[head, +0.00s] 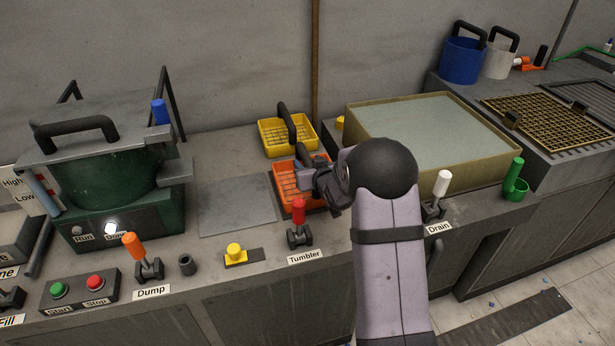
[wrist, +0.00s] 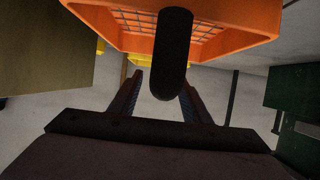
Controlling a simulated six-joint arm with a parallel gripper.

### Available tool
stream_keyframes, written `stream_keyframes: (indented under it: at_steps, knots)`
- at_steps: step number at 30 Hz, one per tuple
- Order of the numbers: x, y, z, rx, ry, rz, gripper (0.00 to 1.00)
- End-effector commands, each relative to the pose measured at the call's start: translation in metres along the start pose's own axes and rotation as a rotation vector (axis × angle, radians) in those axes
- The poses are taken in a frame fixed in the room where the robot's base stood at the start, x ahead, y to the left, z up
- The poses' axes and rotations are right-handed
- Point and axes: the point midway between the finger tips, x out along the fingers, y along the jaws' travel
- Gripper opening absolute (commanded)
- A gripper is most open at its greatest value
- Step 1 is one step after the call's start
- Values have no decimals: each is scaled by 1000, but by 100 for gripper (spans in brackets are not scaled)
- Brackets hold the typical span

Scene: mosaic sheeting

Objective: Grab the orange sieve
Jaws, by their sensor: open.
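The orange sieve (head: 283,184) sits on the grey counter in the middle of the head view. It fills the top of the wrist view (wrist: 245,22), with a thick black handle (wrist: 174,55) in front of its orange wall. My gripper (head: 314,172) is beside and over the sieve's right part and hides some of it. In the wrist view my gripper (wrist: 161,84) is open, and the handle's rounded end appears between its two fingers. I cannot tell whether a finger touches the handle.
A yellow sieve (head: 270,145) stands just behind the orange one. A red-topped Tumbler lever (head: 298,213) stands in front. A large shallow tray (head: 462,184) is to the right, a green machine (head: 105,180) to the left. A flat grey plate (head: 237,203) lies left of the sieve.

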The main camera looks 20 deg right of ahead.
Motion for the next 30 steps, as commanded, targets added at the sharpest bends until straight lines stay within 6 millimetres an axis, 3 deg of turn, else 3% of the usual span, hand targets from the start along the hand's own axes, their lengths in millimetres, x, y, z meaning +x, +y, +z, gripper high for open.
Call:
stream_keyframes:
  at_steps: [5,13,14,19,30]
  knots:
    - [13,0,1,0,-2,0,44]
    - [15,0,0,0,0,0,44]
    - [15,0,0,0,0,0,41]
    - [15,0,0,0,0,0,1]
    - [14,0,-3,0,5,0,0]
